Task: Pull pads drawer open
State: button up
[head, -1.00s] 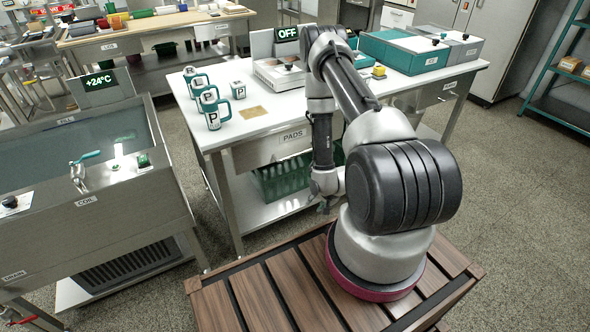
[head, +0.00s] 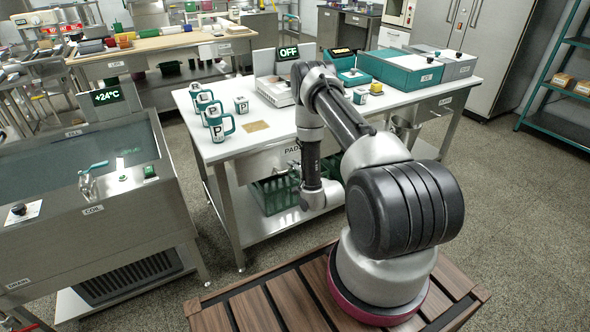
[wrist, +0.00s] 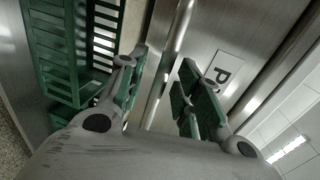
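The pads drawer (head: 262,166) is the metal front under the white worktop, and it looks shut. Its PADS label (head: 290,150) is partly hidden by my arm in the head view. In the wrist view its front (wrist: 207,48) shows part of the label, with a "P" (wrist: 222,72). A long metal bar (wrist: 174,45), seemingly the drawer's handle, runs between the fingers of my gripper (wrist: 162,75). The green-padded fingers are apart, one on each side of the bar, with gaps showing. In the head view my gripper is small and partly hidden near the drawer front.
A green crate (head: 272,194) stands on the shelf below the drawer; it also shows at the wrist view's left (wrist: 52,50). Several mugs (head: 216,120) stand on the worktop (head: 285,127). A steel tank (head: 90,195) is at the left. Floor is clear at the right.

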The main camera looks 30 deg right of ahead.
jog(key=shift+w, duration=0.35)
grip_shut()
jog(key=shift+s+f, duration=0.1)
jog(key=shift+s, duration=0.05)
